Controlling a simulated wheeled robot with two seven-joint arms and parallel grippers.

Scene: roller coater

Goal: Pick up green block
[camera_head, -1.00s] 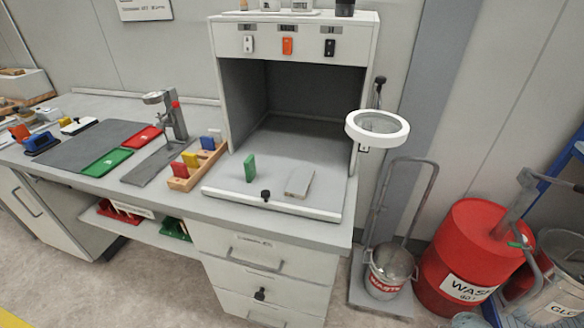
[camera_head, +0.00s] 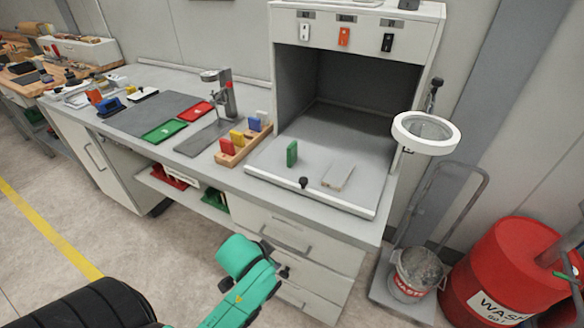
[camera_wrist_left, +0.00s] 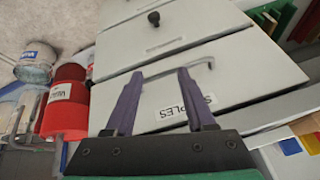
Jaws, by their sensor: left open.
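The green block (camera_head: 292,154) stands upright on the light grey floor plate (camera_head: 330,194) at the front of the open booth, left of a flat grey piece (camera_head: 338,176). My left arm reaches in from the bottom of the head view. Its gripper (camera_head: 284,270) is in front of the drawers, below and clearly apart from the block. The green block cannot be made out in that view. My right gripper is not in view.
A wooden rack (camera_head: 230,157) with red, yellow and blue blocks stands left of the plate. A black knob (camera_head: 304,182) sits at the plate's front edge. A ring lamp (camera_head: 425,132) is at the right. Drawers with handles (camera_head: 287,238) lie under the bench.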

